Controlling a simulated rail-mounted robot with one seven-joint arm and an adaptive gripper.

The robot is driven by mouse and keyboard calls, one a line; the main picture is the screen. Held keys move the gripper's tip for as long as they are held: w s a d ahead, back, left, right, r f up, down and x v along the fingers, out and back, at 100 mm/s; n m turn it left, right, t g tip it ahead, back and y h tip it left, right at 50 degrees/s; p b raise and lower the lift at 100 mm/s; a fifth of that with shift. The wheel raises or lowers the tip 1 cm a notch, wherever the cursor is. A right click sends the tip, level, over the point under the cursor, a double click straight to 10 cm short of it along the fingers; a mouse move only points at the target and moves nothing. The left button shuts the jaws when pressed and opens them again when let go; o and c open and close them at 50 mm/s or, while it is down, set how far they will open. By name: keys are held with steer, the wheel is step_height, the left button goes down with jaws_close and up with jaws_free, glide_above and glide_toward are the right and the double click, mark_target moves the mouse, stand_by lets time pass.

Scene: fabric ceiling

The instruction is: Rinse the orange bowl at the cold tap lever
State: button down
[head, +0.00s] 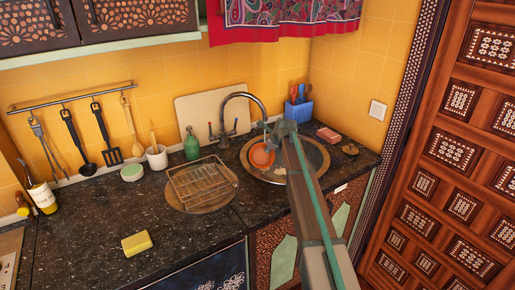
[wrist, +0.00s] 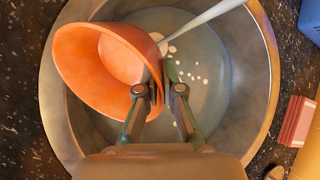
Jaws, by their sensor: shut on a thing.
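The orange bowl (head: 262,156) is inside the round sink basin (head: 318,155), under the curved tap spout (head: 243,96). In the wrist view the bowl (wrist: 105,60) is tilted, with its rim between the fingers of my gripper (wrist: 164,84). My gripper is shut on that rim. A pale streak (wrist: 205,18), which looks like running water, comes from the upper right to the bowl's edge. White spots lie on the basin floor. Two small tap levers stand left of the spout, one reddish (head: 210,130) and one darker (head: 235,126); their settings are too small to tell.
A wire dish rack (head: 201,183) stands left of the sink, with a green bottle (head: 191,144) behind it. A blue caddy (head: 299,110) and a pink block (head: 328,135) are on the right. A yellow sponge (head: 136,243) lies near the front edge.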

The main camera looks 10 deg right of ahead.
steer(key=shift+s+r, duration=0.1)
stand_by(0.3)
steer(key=shift+s+r+p, duration=0.75)
steer(key=shift+s+r, duration=0.25)
steer(key=shift+s, duration=0.25)
steer(key=shift+s+r+p, duration=0.7)
steer(key=shift+s+r, duration=0.3)
steer(key=shift+s, duration=0.2)
steer(key=shift+a, duration=0.1)
